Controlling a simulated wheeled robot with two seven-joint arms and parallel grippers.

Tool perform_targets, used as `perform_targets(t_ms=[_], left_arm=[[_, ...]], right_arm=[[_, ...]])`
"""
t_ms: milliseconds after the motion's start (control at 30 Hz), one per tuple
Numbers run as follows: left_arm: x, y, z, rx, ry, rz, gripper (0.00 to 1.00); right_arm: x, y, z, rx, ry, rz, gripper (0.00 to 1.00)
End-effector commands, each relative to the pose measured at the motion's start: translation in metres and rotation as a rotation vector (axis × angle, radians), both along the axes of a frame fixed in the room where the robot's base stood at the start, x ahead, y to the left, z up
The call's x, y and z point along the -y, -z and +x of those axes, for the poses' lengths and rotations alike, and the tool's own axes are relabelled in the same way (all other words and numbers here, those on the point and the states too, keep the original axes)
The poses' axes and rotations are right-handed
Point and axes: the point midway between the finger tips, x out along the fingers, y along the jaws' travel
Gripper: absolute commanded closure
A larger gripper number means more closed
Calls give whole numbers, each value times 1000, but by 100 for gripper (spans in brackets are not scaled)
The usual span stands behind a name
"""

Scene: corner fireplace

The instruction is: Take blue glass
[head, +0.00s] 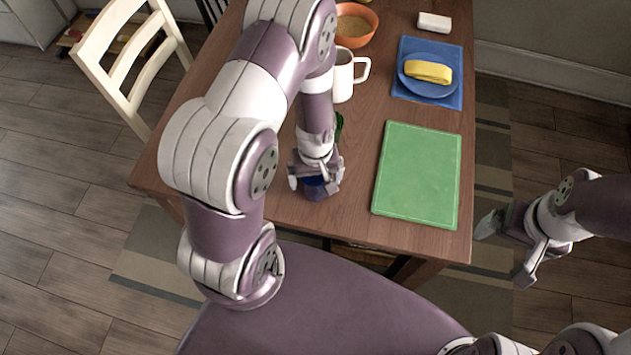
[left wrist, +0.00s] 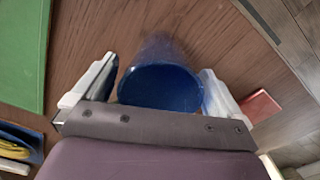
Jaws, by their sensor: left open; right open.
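The blue glass (left wrist: 160,88) stands on the wooden table, seen from above in the left wrist view, between the two fingers of my left gripper (left wrist: 155,90). In the head view only a small part of the blue glass (head: 316,190) shows beneath my left gripper (head: 315,180), near the table's front edge. The left fingers are open, one on each side of the glass; a gap shows on its left, and contact on its right is hard to tell. My right gripper (head: 508,252) is open and empty, off the table's right side.
On the table (head: 280,205) are a green cutting board (head: 417,175), a white mug (head: 343,75), an orange bowl (head: 355,24), a blue plate (head: 430,88) with a yellow item, and a white block (head: 434,22). A green object (head: 339,125) is partly hidden behind my left wrist. A chair (head: 135,55) stands left.

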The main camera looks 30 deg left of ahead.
Motion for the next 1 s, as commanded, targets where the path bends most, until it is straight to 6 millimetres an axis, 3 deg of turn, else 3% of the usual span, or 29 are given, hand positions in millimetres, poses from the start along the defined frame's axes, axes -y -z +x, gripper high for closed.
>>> perform_targets(t_ms=[167,367,667,1000], left_arm=[[0,0,0,1,0,1,0],[0,0,0,0,1,0,62],[0,-6,1,2,1,0,62],[0,-84,2,4,2,-1,62]], right_arm=[[0,0,0,0,0,0,7],[0,0,0,0,0,0,7],[0,-1,0,0,0,0,7],[0,-5,0,0,0,0,7]])
